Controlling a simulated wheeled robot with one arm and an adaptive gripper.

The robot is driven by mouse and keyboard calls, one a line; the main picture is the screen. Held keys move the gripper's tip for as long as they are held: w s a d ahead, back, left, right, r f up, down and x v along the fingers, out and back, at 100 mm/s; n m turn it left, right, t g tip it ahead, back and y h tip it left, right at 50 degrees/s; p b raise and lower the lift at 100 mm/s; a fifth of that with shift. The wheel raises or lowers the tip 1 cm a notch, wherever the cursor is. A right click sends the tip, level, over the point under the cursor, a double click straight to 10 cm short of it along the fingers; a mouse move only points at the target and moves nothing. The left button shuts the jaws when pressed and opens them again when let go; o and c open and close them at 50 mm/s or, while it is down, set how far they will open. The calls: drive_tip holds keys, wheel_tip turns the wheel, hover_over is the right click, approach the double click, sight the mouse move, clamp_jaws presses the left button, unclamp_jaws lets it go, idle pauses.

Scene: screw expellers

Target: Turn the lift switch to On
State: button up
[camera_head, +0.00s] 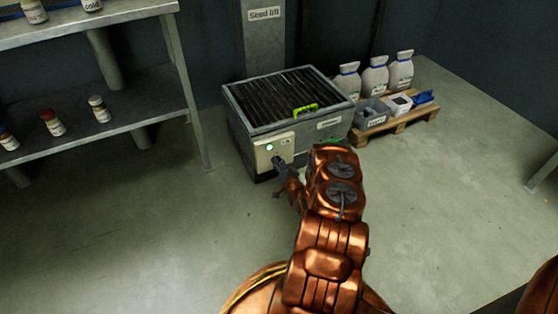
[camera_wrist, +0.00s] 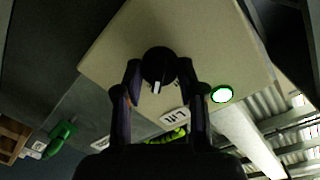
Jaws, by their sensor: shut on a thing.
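The lift switch is a round black knob (camera_wrist: 159,64) with a white mark, on a cream control panel (camera_wrist: 115,55). In the wrist view the mark points toward the lower edge of the picture. My gripper (camera_head: 277,161) is at the front of the panel (camera_head: 264,155) in the head view. Its two dark fingers lie on either side of the knob, shut on it, and hide the knob in the head view. A lit green lamp (camera_head: 269,147) is beside it, also seen in the wrist view as a bright green-rimmed lamp (camera_wrist: 222,94). A white label (camera_wrist: 175,117) shows between the fingers.
A pallet (camera_head: 400,125) with white sacks and small boxes stands to the right. Shelves (camera_head: 110,105) with bottles stand at left. The floor in front is clear.

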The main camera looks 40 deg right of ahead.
drive_tip(key=shift+a+m+p, duration=0.1)
drive_tip(key=shift+m+p, duration=0.3)
drive_tip(key=shift+m, duration=0.4)
drive_tip(key=o, duration=1.1)
drive_tip(key=shift+o, duration=0.2)
drive_tip(key=v, duration=1.2)
drive_tip(key=shift+r, duration=0.1)
